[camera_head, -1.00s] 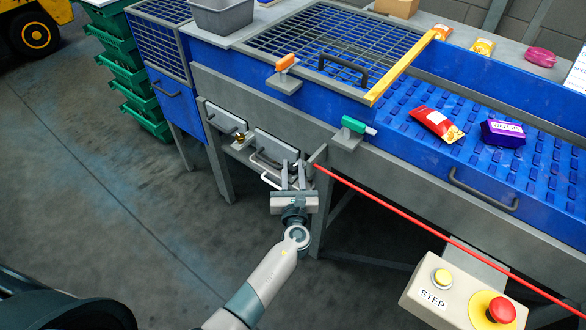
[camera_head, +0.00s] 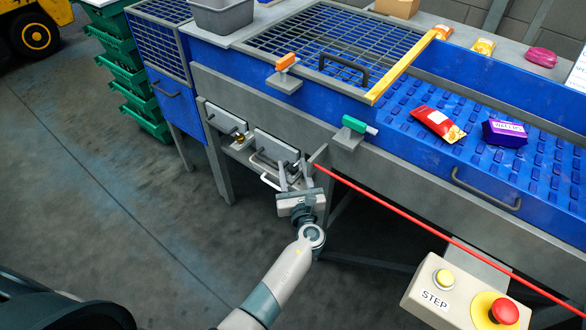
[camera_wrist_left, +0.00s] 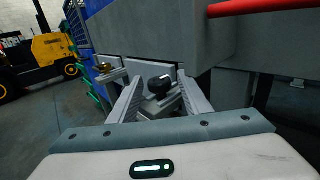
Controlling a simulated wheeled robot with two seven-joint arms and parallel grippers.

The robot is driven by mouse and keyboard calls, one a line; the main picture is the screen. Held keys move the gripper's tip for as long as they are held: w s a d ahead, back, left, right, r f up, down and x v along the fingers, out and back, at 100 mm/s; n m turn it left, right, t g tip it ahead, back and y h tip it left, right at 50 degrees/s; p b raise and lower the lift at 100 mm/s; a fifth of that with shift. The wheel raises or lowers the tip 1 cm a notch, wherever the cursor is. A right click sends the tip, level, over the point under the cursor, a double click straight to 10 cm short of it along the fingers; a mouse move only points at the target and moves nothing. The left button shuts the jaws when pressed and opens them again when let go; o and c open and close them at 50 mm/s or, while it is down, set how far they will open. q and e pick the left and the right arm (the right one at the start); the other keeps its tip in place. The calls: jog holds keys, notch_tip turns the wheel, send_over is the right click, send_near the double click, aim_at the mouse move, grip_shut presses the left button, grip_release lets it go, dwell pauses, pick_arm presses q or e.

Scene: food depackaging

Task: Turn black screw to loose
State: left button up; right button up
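The black screw (camera_wrist_left: 159,85) shows in the left wrist view as a dark knob on a grey plate, between and ahead of my fingers. In the head view it is hardly visible behind the fingertips. My left gripper (camera_head: 294,180) is in front of the lower grey panel, fingers pointing at the panel. In the wrist view the left gripper (camera_wrist_left: 161,95) is open, with a finger on each side of the knob. I cannot tell whether either finger touches it. My right gripper is not in view.
A brass knob (camera_head: 240,138) sits on the left panel. Open floor lies at left.

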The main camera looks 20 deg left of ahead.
aim_at(294, 173)
pick_arm(q)
jog(key=shift+s, duration=0.1)
jog(key=shift+s+d, duration=0.3)
jog(key=shift+s, duration=0.15)
jog(key=p+v, duration=0.1)
jog(key=v, duration=0.4)
jog(key=shift+s+d, duration=0.15)
jog(key=shift+s, duration=0.1)
jog(key=p+v, duration=0.1)
jog(key=v, duration=0.9)
jog(key=shift+s, duration=0.3)
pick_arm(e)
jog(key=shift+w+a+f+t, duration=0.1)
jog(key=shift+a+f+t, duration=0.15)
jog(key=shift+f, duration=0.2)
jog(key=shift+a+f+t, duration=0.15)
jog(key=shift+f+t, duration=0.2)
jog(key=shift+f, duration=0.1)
pick_arm(q)
jog(key=shift+d, duration=0.15)
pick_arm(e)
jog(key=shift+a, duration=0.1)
